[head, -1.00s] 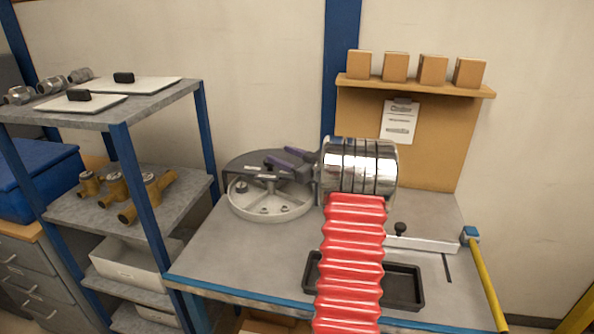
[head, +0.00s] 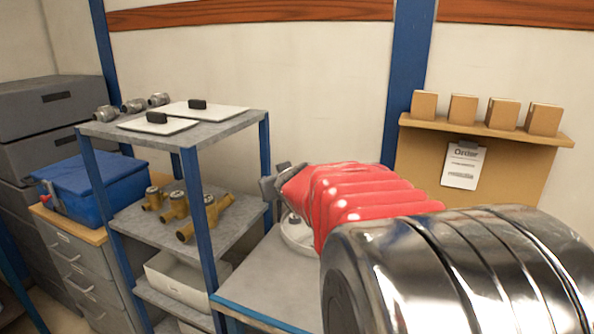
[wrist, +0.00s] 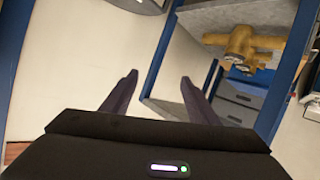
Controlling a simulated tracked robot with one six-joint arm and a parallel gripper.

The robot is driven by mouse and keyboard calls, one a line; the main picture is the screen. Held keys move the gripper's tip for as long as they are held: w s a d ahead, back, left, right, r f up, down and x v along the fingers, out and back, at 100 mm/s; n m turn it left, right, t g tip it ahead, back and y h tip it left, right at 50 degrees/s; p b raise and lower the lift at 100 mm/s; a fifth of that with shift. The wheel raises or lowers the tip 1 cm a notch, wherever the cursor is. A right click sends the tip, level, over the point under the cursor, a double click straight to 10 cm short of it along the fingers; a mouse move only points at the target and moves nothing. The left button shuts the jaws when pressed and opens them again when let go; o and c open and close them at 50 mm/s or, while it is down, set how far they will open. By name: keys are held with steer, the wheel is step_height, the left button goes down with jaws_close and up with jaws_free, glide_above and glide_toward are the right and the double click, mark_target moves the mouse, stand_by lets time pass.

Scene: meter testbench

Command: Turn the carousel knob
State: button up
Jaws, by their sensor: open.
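The carousel (head: 298,238) is a round white dish on the grey bench. In the head view most of it is hidden behind my red arm sleeve, and only its left part shows. A small grey knob-like piece (head: 293,219) shows at its rim, partly covered by the arm. My gripper (wrist: 157,90) is open and empty in the wrist view, with two dark purple fingers spread apart. In the head view the end of my arm is raised above and left of the carousel, apart from it.
A grey shelf unit (head: 190,128) with blue posts stands left of the bench, close to my gripper. It holds brass meters (head: 173,204) and white plates (head: 204,110). A blue box (head: 95,188) is further left. Small cartons (head: 502,113) line a shelf at right.

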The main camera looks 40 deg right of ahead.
steer(key=s+a+f+n+g+y, duration=0.1)
steer(key=s+a+f+g+y, duration=0.2)
steer(key=s+a, duration=1.1)
steer(key=s+a+f+n+g+y, duration=0.1)
steer(key=s+a+f+g+y, duration=0.2)
steer(key=s+a+f, duration=0.5)
steer(key=s+a, duration=0.6)
steer(key=a, duration=0.2)
steer(key=shift+f+n+g, duration=0.15)
steer(key=shift+n+g, duration=0.15)
steer(key=shift+g, duration=0.1)
steer(key=shift+c, duration=0.4)
